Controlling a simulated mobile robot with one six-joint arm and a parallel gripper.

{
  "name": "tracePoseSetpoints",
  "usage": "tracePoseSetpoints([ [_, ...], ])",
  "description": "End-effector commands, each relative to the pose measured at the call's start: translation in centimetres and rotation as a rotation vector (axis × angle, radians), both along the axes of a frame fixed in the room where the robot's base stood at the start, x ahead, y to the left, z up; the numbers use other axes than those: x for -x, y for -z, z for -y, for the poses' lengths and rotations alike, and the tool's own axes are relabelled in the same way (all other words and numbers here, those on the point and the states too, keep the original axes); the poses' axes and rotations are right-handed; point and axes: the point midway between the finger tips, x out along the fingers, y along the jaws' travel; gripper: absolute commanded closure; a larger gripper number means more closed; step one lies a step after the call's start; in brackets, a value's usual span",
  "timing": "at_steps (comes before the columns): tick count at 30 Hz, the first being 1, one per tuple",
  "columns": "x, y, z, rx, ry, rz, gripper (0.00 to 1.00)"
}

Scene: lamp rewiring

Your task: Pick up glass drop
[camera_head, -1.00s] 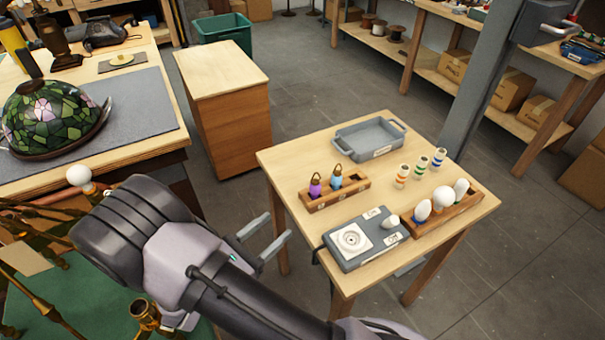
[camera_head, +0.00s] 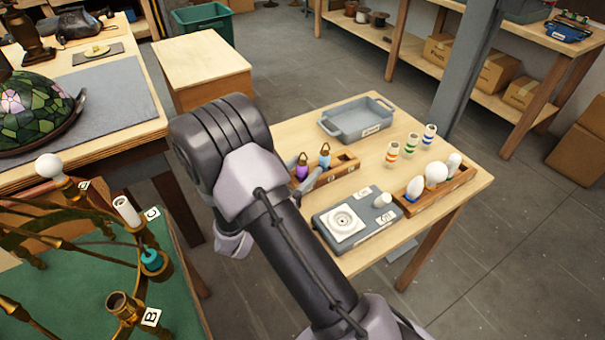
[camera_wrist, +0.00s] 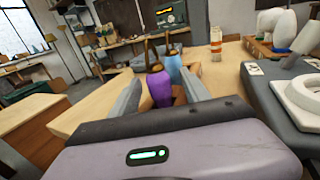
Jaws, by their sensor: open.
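A purple glass drop (camera_head: 302,170) and a light blue glass drop (camera_head: 324,156), each with a brass-coloured top loop, stand upright in a small wooden rack (camera_head: 347,163) on the side table. My gripper (camera_wrist: 159,98) is open at the rack. In the wrist view the purple drop (camera_wrist: 160,90) stands between the two fingers, with the blue drop (camera_wrist: 174,68) just behind it. Whether the fingers touch the purple drop cannot be told. My arm hides the rack's left part in the head view.
Beside the rack stand a grey switch box with a socket (camera_head: 355,222), a wooden holder with white bulbs (camera_head: 445,185), several banded cylinders (camera_head: 411,144) and a grey tray (camera_head: 357,118). A brass chandelier (camera_head: 120,305) is at lower left.

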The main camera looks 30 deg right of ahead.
Motion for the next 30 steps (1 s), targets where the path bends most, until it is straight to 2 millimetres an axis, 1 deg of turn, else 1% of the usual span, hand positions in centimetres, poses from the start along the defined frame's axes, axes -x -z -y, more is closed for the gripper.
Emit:
tracePoseSetpoints([
  [5,0.0,-0.1,0.0,0.0,-0.001,0.0,0.46],
  [8,0.0,-0.1,0.0,0.0,0.0,0.0,0.63],
  [12,0.0,-0.1,0.0,0.0,0.0,0.0,0.91],
  [13,0.0,-0.1,0.0,0.0,0.0,0.0,0.97],
  [14,0.0,-0.1,0.0,0.0,0.0,0.0,1.0],
  [23,0.0,-0.2,0.0,0.0,0.0,0.0,1.0],
  [26,0.0,-1.1,0.0,0.0,0.0,0.001,1.0],
  [30,0.0,-3.3,0.0,0.0,0.0,0.001,1.0],
])
